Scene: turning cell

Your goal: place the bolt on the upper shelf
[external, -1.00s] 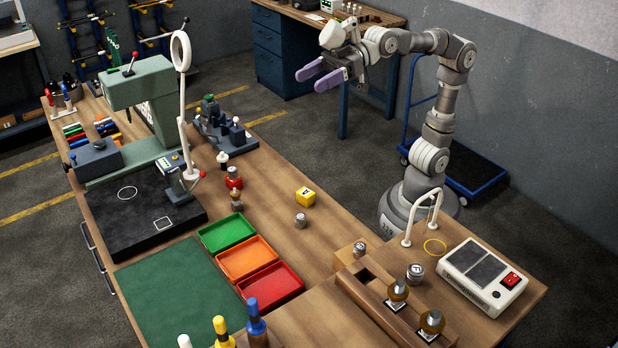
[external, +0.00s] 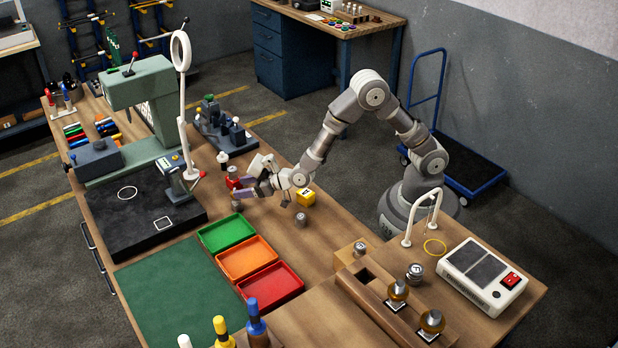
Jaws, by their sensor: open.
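I cannot make out for certain which object is the bolt. Small grey cylindrical pieces are in view: one (external: 300,219) stands on the wooden bench in front of my arm, and another (external: 414,272) stands on the raised wooden top at the right. No thing shows clearly as an upper shelf; the raised top (external: 520,288) is the higher level of the bench.
Green (external: 226,233), orange (external: 247,258) and red (external: 270,287) trays lie left of the grey piece. A yellow block (external: 306,198) is close under my wrist. A magnifier lamp (external: 185,130) and green press (external: 140,95) stand at left. A scale (external: 484,276) occupies the right.

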